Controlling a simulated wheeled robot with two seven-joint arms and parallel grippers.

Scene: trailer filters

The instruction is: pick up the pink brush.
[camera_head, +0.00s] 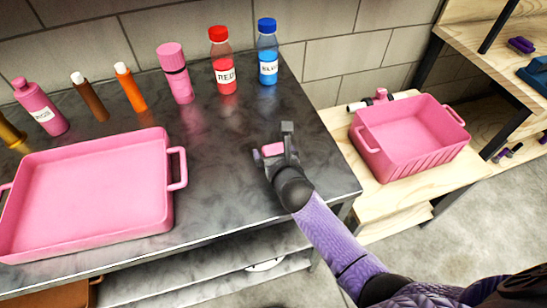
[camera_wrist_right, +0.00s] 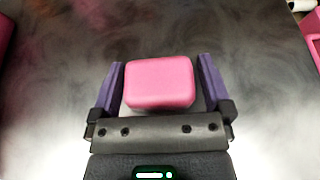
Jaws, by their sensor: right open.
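The pink brush (camera_wrist_right: 160,83) shows in the right wrist view as a rounded pink block lying on the dark table. It sits between the two purple fingers of my right gripper (camera_wrist_right: 161,85), which is open with a gap on each side of the brush. In the head view the pink brush (camera_head: 272,149) is small and partly hidden by my right gripper (camera_head: 274,152), near the table's right side. I cannot tell how high the fingers are above the table. My left gripper is not in view.
A large pink tray (camera_head: 176,168) stands on the dark table (camera_head: 215,190) at left. Several bottles, including a red one (camera_head: 223,70) and a blue one (camera_head: 267,62), line the back. A pink bin (camera_head: 410,140) stands on a lower wooden shelf (camera_head: 400,195) at right.

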